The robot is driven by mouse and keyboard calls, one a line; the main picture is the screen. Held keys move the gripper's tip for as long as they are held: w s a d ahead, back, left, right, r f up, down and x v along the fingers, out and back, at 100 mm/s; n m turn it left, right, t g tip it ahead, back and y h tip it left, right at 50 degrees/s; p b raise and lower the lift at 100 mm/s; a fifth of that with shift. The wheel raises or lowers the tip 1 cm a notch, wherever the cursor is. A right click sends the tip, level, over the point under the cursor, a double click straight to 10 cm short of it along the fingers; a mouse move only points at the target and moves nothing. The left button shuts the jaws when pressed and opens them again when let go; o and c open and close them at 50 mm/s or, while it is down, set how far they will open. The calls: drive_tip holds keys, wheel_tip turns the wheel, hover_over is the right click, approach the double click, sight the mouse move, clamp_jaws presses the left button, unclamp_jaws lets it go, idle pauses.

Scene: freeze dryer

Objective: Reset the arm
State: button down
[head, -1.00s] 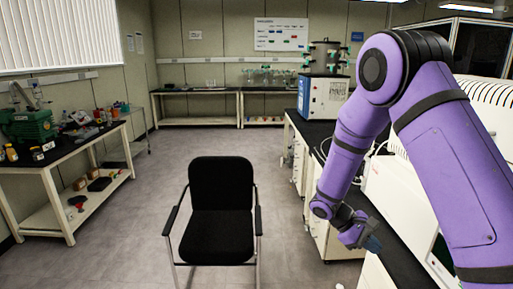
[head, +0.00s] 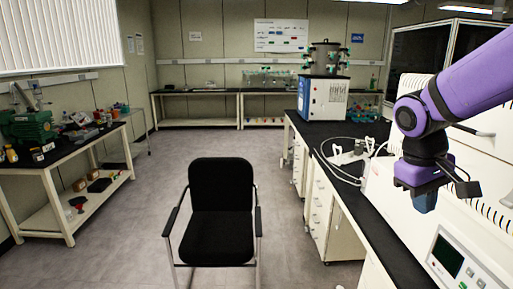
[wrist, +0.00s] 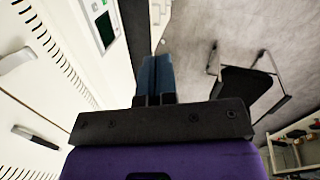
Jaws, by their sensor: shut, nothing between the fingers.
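My purple arm comes in from the right edge of the head view. My gripper (head: 424,203) hangs at its end, pointing down, in front of the white machine on the right bench. In the wrist view my gripper (wrist: 155,72) shows its blue fingers pressed together with nothing between them. The fingers are over the bench edge and the floor, touching nothing that I can see.
A white machine with a display (head: 447,256) stands close behind my gripper. The black bench top (head: 372,215) runs below, with white tubing (head: 345,165) on it. A freeze dryer (head: 324,98) stands farther back. A black chair (head: 221,212) stands on the open floor.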

drive_tip(key=s+a+r+m+t+y, duration=0.1)
drive_tip(key=s+r+t, duration=0.4)
drive_tip(key=s, duration=0.7)
drive_tip(key=shift+s+a+r+m+t+y, duration=0.35)
drive_tip(key=shift+r+m+y, duration=0.35)
drive_tip(key=shift+r+y, duration=0.3)
drive_tip(key=shift+r, duration=0.1)
idle(0.6)
